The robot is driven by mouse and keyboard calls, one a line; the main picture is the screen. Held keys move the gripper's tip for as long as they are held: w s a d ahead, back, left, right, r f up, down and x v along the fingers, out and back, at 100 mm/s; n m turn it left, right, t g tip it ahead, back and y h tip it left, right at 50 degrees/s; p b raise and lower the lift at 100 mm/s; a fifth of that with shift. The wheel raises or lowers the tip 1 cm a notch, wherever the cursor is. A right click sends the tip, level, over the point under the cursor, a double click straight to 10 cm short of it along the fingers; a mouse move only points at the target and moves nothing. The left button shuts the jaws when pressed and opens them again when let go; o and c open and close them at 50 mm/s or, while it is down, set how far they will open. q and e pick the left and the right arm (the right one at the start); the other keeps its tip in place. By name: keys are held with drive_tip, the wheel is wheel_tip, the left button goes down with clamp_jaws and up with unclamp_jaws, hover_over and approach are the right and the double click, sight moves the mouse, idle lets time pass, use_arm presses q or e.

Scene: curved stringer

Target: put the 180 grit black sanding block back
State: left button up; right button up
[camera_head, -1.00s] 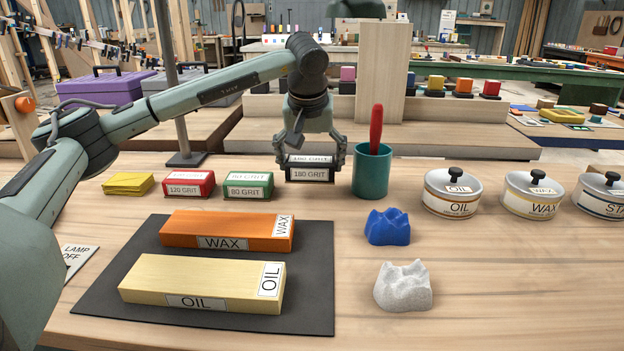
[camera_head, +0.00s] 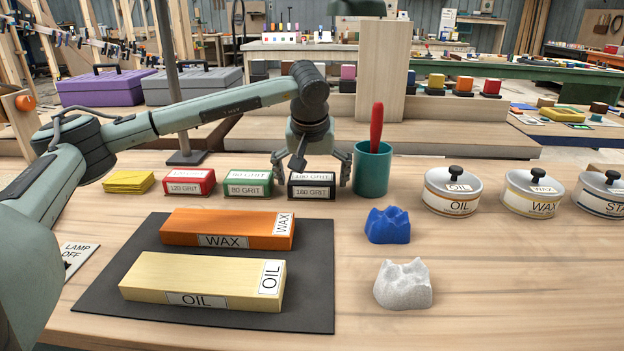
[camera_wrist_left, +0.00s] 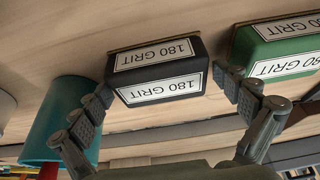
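The black 180 grit sanding block (camera_head: 312,186) stands on the bench at the right end of the row of grit blocks, beside the green 80 grit block (camera_head: 248,184). It also shows in the left wrist view (camera_wrist_left: 158,70), label side toward the camera. My left gripper (camera_head: 312,176) is above and behind the black block, its fingers spread wide on either side with gaps to the block. In the left wrist view the open fingers (camera_wrist_left: 165,100) straddle it. My right gripper is not in view.
A teal cup (camera_head: 372,170) with a red handle stands just right of my left gripper's finger. A red 120 grit block (camera_head: 189,182) and a yellow stack (camera_head: 128,182) continue the row leftward. Orange WAX (camera_head: 228,229) and OIL (camera_head: 203,281) pieces lie on a dark mat (camera_head: 310,300) in front.

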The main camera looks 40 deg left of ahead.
use_arm(q)
drive_tip(key=shift+r, duration=0.1)
drive_tip(key=shift+r, duration=0.2)
drive_tip(key=v, duration=1.1)
drive_tip(key=shift+r, duration=0.35)
drive_tip(key=shift+s+d, duration=0.15)
drive_tip(key=shift+s, duration=0.05)
